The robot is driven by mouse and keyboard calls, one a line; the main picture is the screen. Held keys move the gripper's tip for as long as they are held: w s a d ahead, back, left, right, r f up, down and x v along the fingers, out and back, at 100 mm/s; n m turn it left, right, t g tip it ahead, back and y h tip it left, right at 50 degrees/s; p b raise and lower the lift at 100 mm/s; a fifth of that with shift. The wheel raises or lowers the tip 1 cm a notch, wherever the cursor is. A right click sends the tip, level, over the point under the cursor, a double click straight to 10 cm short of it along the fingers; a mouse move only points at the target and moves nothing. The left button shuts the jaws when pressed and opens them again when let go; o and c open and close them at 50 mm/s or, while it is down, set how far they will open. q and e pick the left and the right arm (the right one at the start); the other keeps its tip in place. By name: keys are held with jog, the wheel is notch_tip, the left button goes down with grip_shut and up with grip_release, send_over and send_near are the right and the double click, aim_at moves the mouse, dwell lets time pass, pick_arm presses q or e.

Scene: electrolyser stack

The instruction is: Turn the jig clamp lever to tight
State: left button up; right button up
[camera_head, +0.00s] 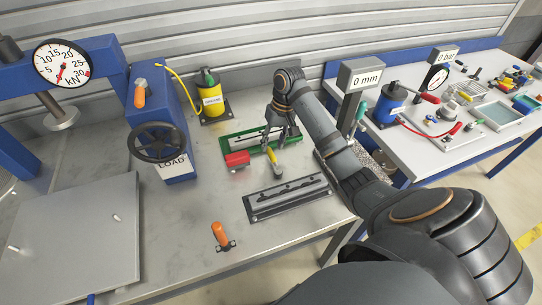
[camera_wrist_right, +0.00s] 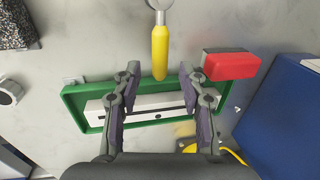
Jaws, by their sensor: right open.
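No lever in view is labelled as the jig clamp. One orange-handled lever (camera_head: 220,235) stands on a small dark base at the front of the bench. Another orange handle (camera_head: 140,93) sits on the side of the blue press frame. I cannot tell which is the jig clamp lever. My right gripper (camera_head: 276,138) is open and empty over the green tray (camera_head: 226,143). In the right wrist view its fingers (camera_wrist_right: 162,76) are spread on either side of a white bar in the tray, near a yellow-handled tool (camera_wrist_right: 160,52). My left gripper is not in view.
A red block (camera_head: 237,160) and a dark slotted plate (camera_head: 290,196) lie near the tray. Bare bench lies around the front orange lever.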

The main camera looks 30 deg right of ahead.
jog(key=shift+a+f+p, duration=0.2)
jog(key=shift+f+p, duration=0.3)
jog(key=shift+f, duration=0.55)
jog(key=shift+s+f, duration=0.1)
jog(key=shift+f, duration=0.2)
jog(key=shift+c, duration=1)
jog(key=c, duration=0.5)
grip_shut()
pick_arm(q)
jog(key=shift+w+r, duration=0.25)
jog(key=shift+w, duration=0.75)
